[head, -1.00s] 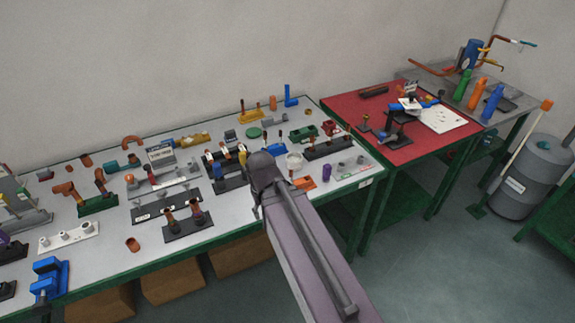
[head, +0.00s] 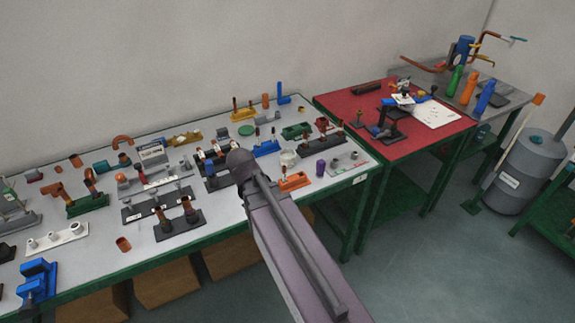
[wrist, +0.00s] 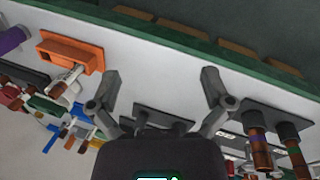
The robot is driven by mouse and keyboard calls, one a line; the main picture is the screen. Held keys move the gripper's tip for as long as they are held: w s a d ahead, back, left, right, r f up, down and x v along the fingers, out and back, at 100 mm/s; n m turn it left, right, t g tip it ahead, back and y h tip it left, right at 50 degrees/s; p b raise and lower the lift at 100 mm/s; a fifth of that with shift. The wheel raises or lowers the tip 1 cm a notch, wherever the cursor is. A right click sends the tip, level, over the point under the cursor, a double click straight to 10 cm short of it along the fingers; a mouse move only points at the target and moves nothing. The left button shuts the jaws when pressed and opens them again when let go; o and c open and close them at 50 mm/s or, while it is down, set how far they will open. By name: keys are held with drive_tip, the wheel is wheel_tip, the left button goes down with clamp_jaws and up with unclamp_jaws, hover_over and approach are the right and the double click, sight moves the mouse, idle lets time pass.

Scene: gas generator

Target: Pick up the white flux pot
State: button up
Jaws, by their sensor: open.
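The white flux pot (head: 289,158) appears as a small round whitish pot on the grey table, behind an orange block (head: 294,181) and to the right of my arm's end in the head view. In the wrist view the orange block (wrist: 70,52) is at upper left; a whitish thing just below it is too unclear to identify as the pot. My gripper (wrist: 160,78) is open, its two fingers apart with nothing held between them. It is over the table near its front edge. In the head view my own arm hides the fingers.
A purple cylinder (head: 320,167) and a grey plate with pegs (head: 346,163) stand right of the pot. A blue holder (head: 265,147) is at its left. Dark stands with copper pieces (wrist: 270,135) are close to my right finger. The table's green edge (wrist: 200,40) is near.

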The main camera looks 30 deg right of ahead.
sight(281, 157)
drive_tip(key=w+d+f+n+h+b, duration=0.1)
drive_tip(key=w+d+n+b, duration=0.1)
drive_tip(key=w, duration=0.1)
drive_tip(key=w+d+f+n+h+b, duration=0.1)
drive_tip(key=w+d+n+h+b, duration=0.1)
drive_tip(key=w+n, duration=0.1)
drive_tip(key=w+d+f+n+t+h+b, duration=0.1)
drive_tip(key=w+d+n+h+b, duration=0.1)
drive_tip(key=w+n, duration=0.1)
drive_tip(key=shift+w+d+f, duration=0.15)
drive_tip(key=shift+w+d, duration=0.05)
drive_tip(key=shift+w, duration=0.3)
drive_tip(key=w+d+n+h+b, duration=0.1)
drive_tip(key=w+n, duration=0.1)
drive_tip(key=w+d+n+t+h+b, duration=0.1)
drive_tip(key=w+n+h+b, duration=0.1)
drive_tip(key=w+n, duration=0.1)
drive_tip(key=w+d+n+h+b, duration=0.1)
drive_tip(key=w+n+b, duration=0.1)
drive_tip(key=w, duration=0.1)
drive_tip(key=shift+r+n+t+h, duration=0.3)
drive_tip(key=shift+r+n+t, duration=0.1)
drive_tip(key=shift+w+d+r+n+h+b, duration=0.15)
drive_tip(key=shift+w+r+n+h+b, duration=0.15)
drive_tip(key=shift+w+r+n+h, duration=0.4)
drive_tip(key=shift+s+f, duration=0.1)
drive_tip(key=shift+f, duration=0.15)
drive_tip(key=shift+d+f, duration=0.1)
